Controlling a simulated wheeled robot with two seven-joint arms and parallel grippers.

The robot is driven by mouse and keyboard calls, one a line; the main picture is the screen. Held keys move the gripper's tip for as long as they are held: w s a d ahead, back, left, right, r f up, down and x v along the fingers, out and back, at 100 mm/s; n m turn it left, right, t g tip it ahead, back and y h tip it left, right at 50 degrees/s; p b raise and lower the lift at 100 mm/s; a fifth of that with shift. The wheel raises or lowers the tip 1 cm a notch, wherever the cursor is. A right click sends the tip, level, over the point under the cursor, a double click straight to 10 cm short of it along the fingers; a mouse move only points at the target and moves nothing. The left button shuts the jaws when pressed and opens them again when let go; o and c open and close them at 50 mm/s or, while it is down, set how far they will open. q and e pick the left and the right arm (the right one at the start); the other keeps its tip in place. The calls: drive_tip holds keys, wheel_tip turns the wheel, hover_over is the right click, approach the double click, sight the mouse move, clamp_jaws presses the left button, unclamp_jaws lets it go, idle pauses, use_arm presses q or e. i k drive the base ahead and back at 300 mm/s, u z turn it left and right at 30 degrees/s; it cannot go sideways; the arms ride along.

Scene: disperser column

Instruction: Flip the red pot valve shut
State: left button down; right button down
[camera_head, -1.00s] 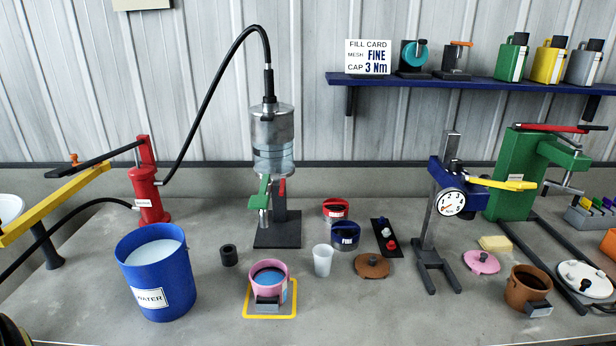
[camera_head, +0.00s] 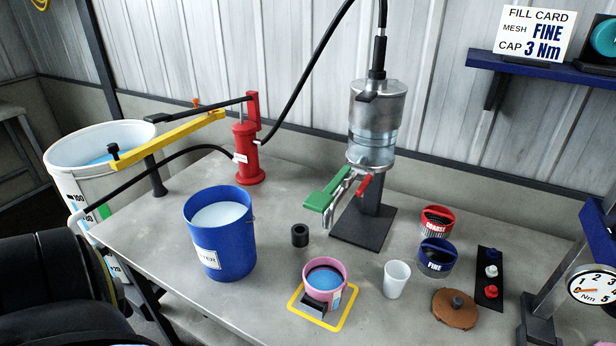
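The glass-and-metal disperser column (camera_head: 372,125) stands on a dark base at the back of the table. A small red lever (camera_head: 366,186) sits at its lower outlet; it slants down to the left. I take it to be the red pot valve, but no label shows on it. A longer green lever (camera_head: 327,194) sits left of it, above a metal spout. Neither gripper is in view, and nothing touches the red lever. Dark, rounded parts of my own arm fill the lower left corner.
The blue water bucket (camera_head: 220,236), a black ring (camera_head: 300,235), the pink pot (camera_head: 325,281) and a white cup (camera_head: 396,279) stand in front. Bare table lies between them.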

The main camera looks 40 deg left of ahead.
sight(370, 175)
drive_tip(key=u, duration=2.1)
drive_tip(key=k, duration=1.25)
drive_tip(key=z, duration=1.3)
drive_tip(key=i, duration=0.5)
drive_tip(key=z, duration=0.1)
